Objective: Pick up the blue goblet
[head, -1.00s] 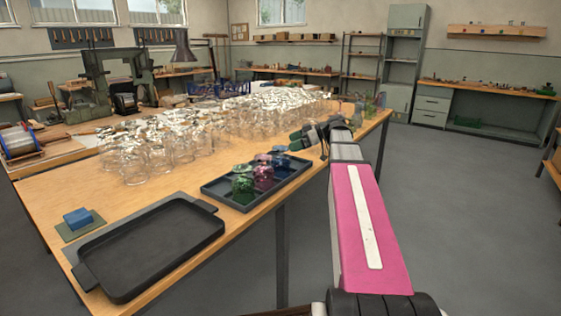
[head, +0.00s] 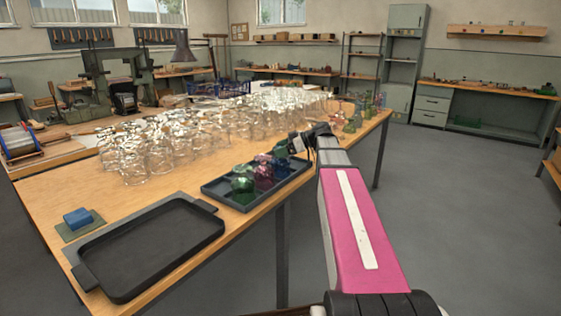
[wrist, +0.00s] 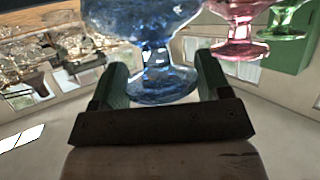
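The blue goblet (wrist: 155,55) fills the top middle of the wrist view, with its bowl cut off by the top edge. In the head view the blue goblet (head: 281,164) is mostly covered by my gripper (head: 285,148), at the right end of a dark tray (head: 224,205). My gripper also shows in the wrist view (wrist: 162,82). Its two green fingers are apart, one on either side of the goblet's stem and foot. I see no clear contact with the glass. A pink goblet (wrist: 236,28) and a green goblet (wrist: 285,20) stand beside it.
Many clear glasses (head: 165,150) crowd the wooden table behind the tray. Several coloured glasses (head: 350,125) stand at its far right end. An empty black tray (head: 150,250) and a blue block (head: 77,217) are at the near left.

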